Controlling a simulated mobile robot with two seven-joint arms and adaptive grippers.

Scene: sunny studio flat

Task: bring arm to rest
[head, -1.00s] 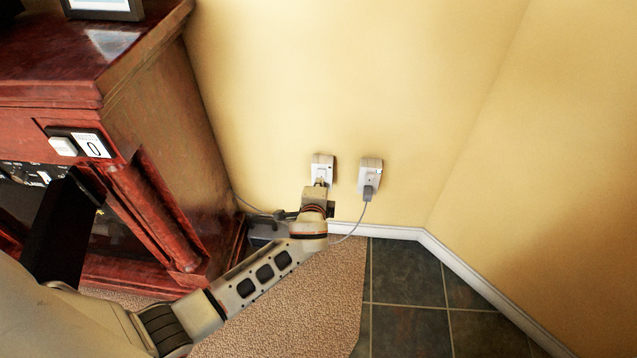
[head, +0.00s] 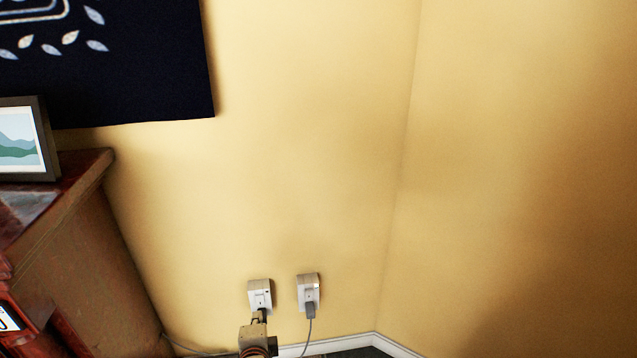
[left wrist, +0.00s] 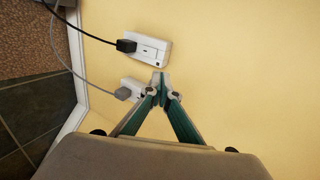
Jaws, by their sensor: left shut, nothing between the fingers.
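My left gripper (head: 260,316) is in front of the lower part of the left wall outlet (head: 260,292) in the head view. In the left wrist view its fingertips (left wrist: 160,84) are together and hold nothing. They show over yellow wall between the two outlets; I cannot tell whether they touch anything. A black plug (left wrist: 127,46) sits in one white outlet (left wrist: 155,50) in the left wrist view. A grey plug (head: 309,310) sits in the right outlet (head: 307,286). Most of my left arm is below the head view. My right gripper is not in view.
A reddish wooden cabinet (head: 85,260) with a framed picture (head: 24,145) stands at the left. A dark hanging (head: 110,60) is on the yellow wall (head: 290,180). A wall corner is at the right. Cords (left wrist: 53,40) run from the plugs.

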